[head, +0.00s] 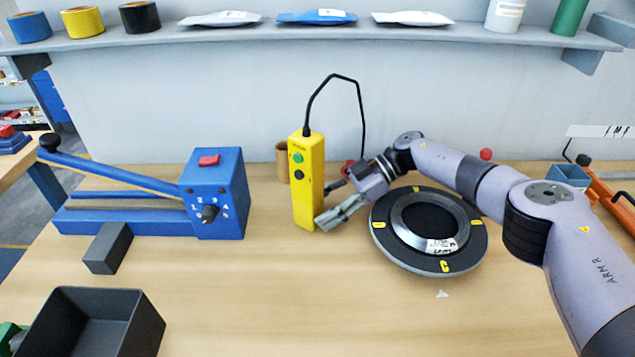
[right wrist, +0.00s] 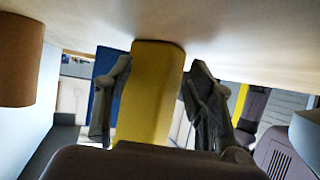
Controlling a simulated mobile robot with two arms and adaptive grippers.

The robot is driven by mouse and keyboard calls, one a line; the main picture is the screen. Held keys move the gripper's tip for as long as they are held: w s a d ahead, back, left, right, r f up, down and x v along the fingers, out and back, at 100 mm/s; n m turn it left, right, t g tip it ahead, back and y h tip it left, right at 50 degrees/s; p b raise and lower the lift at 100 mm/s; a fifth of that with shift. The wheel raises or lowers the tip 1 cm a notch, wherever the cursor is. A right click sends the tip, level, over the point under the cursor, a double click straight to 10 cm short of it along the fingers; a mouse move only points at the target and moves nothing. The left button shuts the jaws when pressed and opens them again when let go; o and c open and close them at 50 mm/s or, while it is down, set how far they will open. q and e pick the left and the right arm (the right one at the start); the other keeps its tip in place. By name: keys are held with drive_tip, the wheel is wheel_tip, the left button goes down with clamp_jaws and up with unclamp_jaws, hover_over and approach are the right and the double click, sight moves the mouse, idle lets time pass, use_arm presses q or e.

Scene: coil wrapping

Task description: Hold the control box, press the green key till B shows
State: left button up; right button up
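The yellow control box (head: 309,185) stands upright on the table in the middle of the head view, a black cable looping from its top. A green key (head: 298,158) shows on its front, with another dark round key below it. No letter B is legible. My right gripper (head: 327,205) is at the box's lower right side, fingers apart and pointing at it. In the right wrist view the yellow box (right wrist: 150,90) shows between the two open fingers (right wrist: 152,95), with a gap at the right finger; whether either touches is unclear. My left gripper is not in view.
A blue lever device (head: 220,190) with a numbered dial and red button stands left. A dark block (head: 108,247), a black bin (head: 92,325) and a brown cup (head: 282,160) are nearby. The front centre is clear.

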clamp_jaws()
idle(0.5)
drive_tip(key=c, duration=1.1)
unclamp_jaws()
drive_tip(key=o, duration=1.5)
